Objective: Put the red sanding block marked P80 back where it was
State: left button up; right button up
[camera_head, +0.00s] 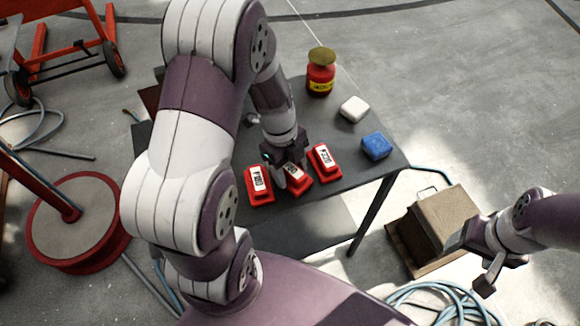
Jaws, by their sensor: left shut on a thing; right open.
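Three red sanding blocks with white labels sit near the front of the dark table (315,212). My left gripper (287,170) comes down from above and is shut on the middle red block (300,186). Its label is partly hidden by the fingers; the readable part looks like 80. I cannot tell whether this block rests on the table or is just above it. The left red block (258,185) has a label that looks like P180. The right red block (324,161) has a label that looks like P320 or P220. My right gripper (472,264) is open and empty, off the table at the right.
A blue block (377,146) and a white block (354,109) lie on the table's right side. A red-and-yellow tin (321,78) stands at the back. A brown box (440,230) and a coiled hose (440,300) are on the floor at right. A red-rimmed reel (75,225) is at left.

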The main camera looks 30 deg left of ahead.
pick_arm(q)
jog(key=shift+f+b, duration=0.35)
jog(key=shift+f, duration=0.05)
jog(key=o, duration=1.3)
jog(key=shift+o, duration=0.2)
jog(key=s+p+v, duration=0.1)
jog(key=v, duration=1.1)
jog(key=shift+w+r+p, duration=0.35)
jog(key=shift+w+r, duration=0.05)
jog(key=shift+w, duration=0.1)
jog(key=shift+a, duration=0.1)
